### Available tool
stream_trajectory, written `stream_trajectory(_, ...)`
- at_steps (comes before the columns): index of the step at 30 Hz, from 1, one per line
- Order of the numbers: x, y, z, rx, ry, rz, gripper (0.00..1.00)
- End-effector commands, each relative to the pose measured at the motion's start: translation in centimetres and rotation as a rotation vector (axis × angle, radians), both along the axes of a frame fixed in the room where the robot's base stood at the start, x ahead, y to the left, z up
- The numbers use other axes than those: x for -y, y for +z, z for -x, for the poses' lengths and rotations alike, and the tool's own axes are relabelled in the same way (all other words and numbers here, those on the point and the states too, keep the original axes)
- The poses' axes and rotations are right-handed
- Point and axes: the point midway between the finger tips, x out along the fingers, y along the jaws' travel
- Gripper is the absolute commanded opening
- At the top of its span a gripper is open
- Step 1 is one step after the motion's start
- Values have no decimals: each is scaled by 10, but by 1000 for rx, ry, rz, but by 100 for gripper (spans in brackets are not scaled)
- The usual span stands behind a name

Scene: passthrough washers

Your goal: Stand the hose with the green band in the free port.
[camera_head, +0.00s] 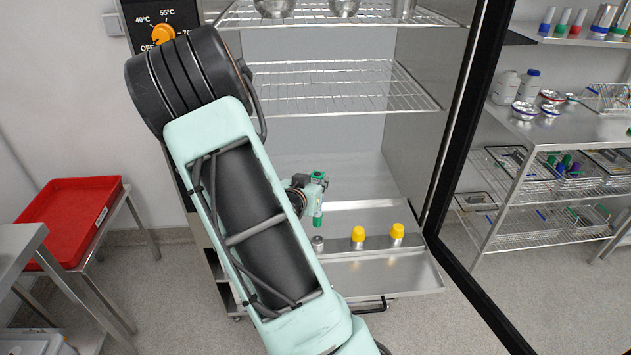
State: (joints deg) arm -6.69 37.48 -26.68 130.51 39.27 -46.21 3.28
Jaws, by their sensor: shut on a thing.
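My gripper (317,200) is small in the view, in front of the cabinet's lower part and partly hidden by my arm. It is shut on the hose with the green band (318,222), whose green lower end points down below the fingers. The rest of the hose is mostly hidden by the gripper. A short grey port (317,243) with nothing in it stands on the metal ledge (340,256), just under the hose. A narrow gap seems to show between them; the exact height is hard to tell.
Two ports to the right carry yellow tops (358,233) (397,230). Wire racks (345,90) hang above inside the cabinet. The open glass door (460,130) stands at the right. A red tray (70,215) lies at the left.

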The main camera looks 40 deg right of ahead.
Motion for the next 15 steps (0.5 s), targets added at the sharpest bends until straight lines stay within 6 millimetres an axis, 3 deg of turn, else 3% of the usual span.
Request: stream_trajectory(15,0,-9,0,0,0,0,0)
